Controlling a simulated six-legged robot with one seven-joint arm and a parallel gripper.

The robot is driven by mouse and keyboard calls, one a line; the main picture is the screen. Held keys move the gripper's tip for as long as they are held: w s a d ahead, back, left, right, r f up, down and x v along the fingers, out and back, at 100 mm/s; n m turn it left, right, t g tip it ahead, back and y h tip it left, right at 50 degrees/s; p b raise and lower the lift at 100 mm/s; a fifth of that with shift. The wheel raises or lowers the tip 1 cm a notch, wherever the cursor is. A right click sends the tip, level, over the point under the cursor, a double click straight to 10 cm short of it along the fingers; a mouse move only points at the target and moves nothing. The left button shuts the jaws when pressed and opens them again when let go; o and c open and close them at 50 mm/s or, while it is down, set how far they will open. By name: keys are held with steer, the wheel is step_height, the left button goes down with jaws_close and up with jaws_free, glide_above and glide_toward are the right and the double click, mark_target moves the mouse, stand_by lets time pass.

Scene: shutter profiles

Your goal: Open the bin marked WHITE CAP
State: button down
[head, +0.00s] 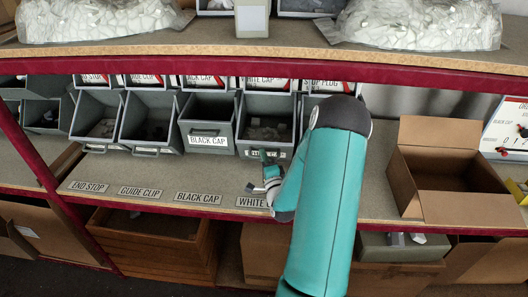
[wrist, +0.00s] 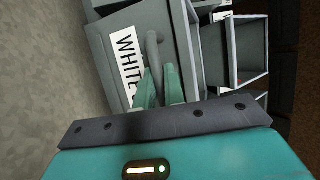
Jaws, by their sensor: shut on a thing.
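The grey bin marked WHITE CAP (head: 286,148) hangs in the lower row of the rack, just right of the BLACK CAP bin, with pale pieces visible inside. In the wrist view its front face (wrist: 103,45) fills the middle, with the white label (wrist: 129,60) partly readable as "WHITE". My gripper (head: 267,158) is at the front of this bin. In the wrist view its green fingers (wrist: 160,85) are shut on the bin's grey handle (wrist: 153,42). The fingers and wrist hide part of the handle and label.
The BLACK CAP bin (head: 208,141) is directly left, with further bins beyond it. A shelf edge (head: 210,68) crosses above the row. The ledge below carries name plates, including BLACK CAP (head: 198,198). An open cardboard box (head: 455,208) stands to the right.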

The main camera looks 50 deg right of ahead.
steer(key=shift+s+a+f, duration=0.1)
steer(key=shift+a+f, duration=0.05)
steer(key=shift+f, duration=0.3)
steer(key=shift+s+a+f, duration=0.1)
steer(key=shift+f, duration=0.3)
steer(key=c, duration=1.8)
jaws_free()
steer(key=shift+o, duration=0.2)
steer(key=v, duration=1.4)
steer(key=shift+f, duration=0.1)
steer(key=shift+w, duration=0.1)
